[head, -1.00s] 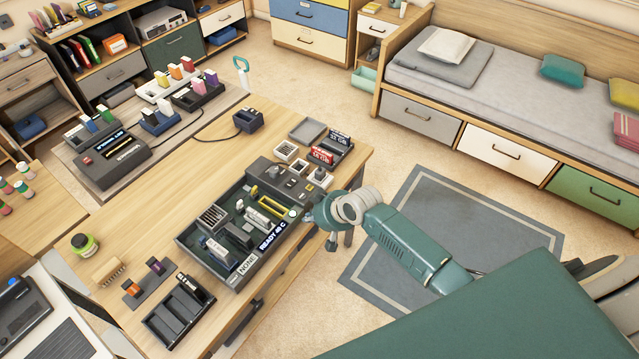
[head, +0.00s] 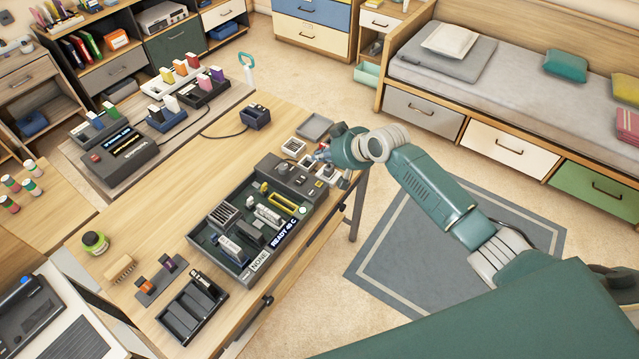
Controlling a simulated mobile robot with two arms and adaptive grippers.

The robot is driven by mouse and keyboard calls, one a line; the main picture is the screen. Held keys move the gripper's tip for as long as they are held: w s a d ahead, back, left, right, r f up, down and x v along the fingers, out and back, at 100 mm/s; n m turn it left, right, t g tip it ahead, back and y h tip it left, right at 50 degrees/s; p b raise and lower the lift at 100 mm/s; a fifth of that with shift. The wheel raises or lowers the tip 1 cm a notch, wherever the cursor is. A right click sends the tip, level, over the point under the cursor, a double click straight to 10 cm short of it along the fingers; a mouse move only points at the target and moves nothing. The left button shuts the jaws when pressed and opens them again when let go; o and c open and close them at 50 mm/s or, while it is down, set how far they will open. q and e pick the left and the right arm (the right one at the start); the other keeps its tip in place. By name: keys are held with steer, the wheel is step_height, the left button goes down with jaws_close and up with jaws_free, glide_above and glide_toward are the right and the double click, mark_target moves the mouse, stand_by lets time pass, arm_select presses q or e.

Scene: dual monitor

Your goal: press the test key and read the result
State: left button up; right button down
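The dark open tray-like tester (head: 207,240) sits at the right part of the wooden desk. Its front display (head: 284,234) reads "READY" with a temperature that looks like "48 C", and a white label (head: 260,261) reads "NONE". A dark panel (head: 288,178) with small keys joins its far end; I cannot tell which is the test key. My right gripper (head: 322,159) is over the desk's right edge, just beyond this panel, close to small white-rimmed trays. Its fingers are small and partly hidden by the wrist, so its opening is unclear. My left gripper is out of view.
A dark console (head: 118,158) with a lit display stands at the far left of the desk. A black slotted holder (head: 192,312), a green-lidded jar (head: 95,241) and a small dark box (head: 256,116) also stand there. The desk's middle is clear.

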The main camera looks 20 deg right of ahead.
steer(key=b, duration=0.7)
glide_above(321, 185)
step_height(321, 185, down, 7)
steer(key=shift+r, duration=0.2)
step_height(321, 185, down, 2)
steer(key=shift+f+b, duration=0.1)
steer(key=shift+b, duration=0.3)
steer(key=shift+f, duration=0.1)
stand_by(0.4)
steer(key=shift+f, duration=0.3)
steer(key=shift+f+b, duration=0.35)
steer(key=shift+f, duration=0.05)
stand_by(0.6)
steer(key=shift+s, duration=0.1)
steer(key=shift+r+p, duration=0.8)
steer(key=shift+p, duration=0.05)
